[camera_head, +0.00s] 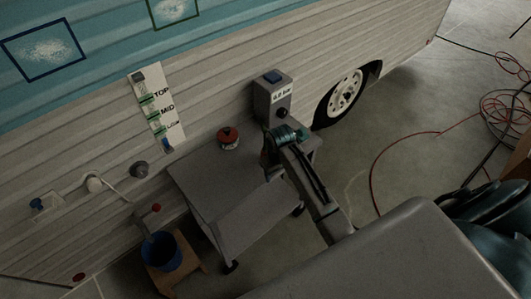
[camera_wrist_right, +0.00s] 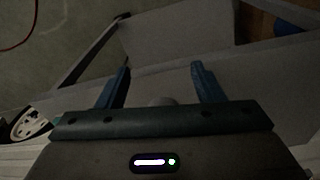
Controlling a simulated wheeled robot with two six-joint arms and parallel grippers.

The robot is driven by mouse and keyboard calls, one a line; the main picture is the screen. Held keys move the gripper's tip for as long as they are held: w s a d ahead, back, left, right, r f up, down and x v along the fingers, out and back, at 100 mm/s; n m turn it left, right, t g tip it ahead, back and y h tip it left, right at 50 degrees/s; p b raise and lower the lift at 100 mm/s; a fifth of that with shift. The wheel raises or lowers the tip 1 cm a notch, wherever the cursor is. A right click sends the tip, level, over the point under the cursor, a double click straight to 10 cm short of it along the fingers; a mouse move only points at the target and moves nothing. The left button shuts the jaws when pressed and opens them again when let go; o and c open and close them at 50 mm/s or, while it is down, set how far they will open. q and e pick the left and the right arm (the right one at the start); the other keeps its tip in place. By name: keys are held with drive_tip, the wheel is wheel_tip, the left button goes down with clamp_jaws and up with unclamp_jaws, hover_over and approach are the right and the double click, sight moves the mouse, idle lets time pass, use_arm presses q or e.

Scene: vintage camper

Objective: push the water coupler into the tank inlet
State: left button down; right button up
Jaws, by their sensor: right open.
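My right gripper (camera_head: 268,163) is over the far right part of the grey cart, near the camper wall. In the right wrist view its two blue fingers (camera_wrist_right: 160,82) are spread apart. A small grey rounded thing (camera_wrist_right: 161,100) shows between their bases; I cannot tell what it is. A dark round fitting (camera_head: 140,169) sits on the camper wall, left of the cart. A white round fitting (camera_head: 94,184) with a pale hose is left of it. I cannot tell which of these is the tank inlet or the water coupler. My left gripper is not in view.
The grey cart (camera_head: 205,185) carries a red-topped can (camera_head: 228,137). A grey box (camera_head: 272,98) stands by the wheel (camera_head: 345,92). A blue bucket (camera_head: 161,252) is on a wooden stool. A level board (camera_head: 156,108) hangs on the wall. Hoses lie on the floor at right.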

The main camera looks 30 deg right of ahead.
wheel_tip(320, 180, up, 10)
hover_over(266, 150)
drive_tip(key=shift+s+d+r+g, duration=0.1)
drive_tip(key=shift+s+r+g, duration=0.1)
drive_tip(key=shift+g, duration=0.2)
drive_tip(key=shift+f+p, duration=0.55)
drive_tip(key=shift+f, duration=2.3)
drive_tip(key=shift+f, duration=0.1)
drive_tip(key=shift+f, duration=0.35)
drive_tip(key=f, duration=0.2)
drive_tip(key=f+p, duration=0.1)
drive_tip(key=f, duration=0.1)
drive_tip(key=shift+w+a+f, duration=0.2)
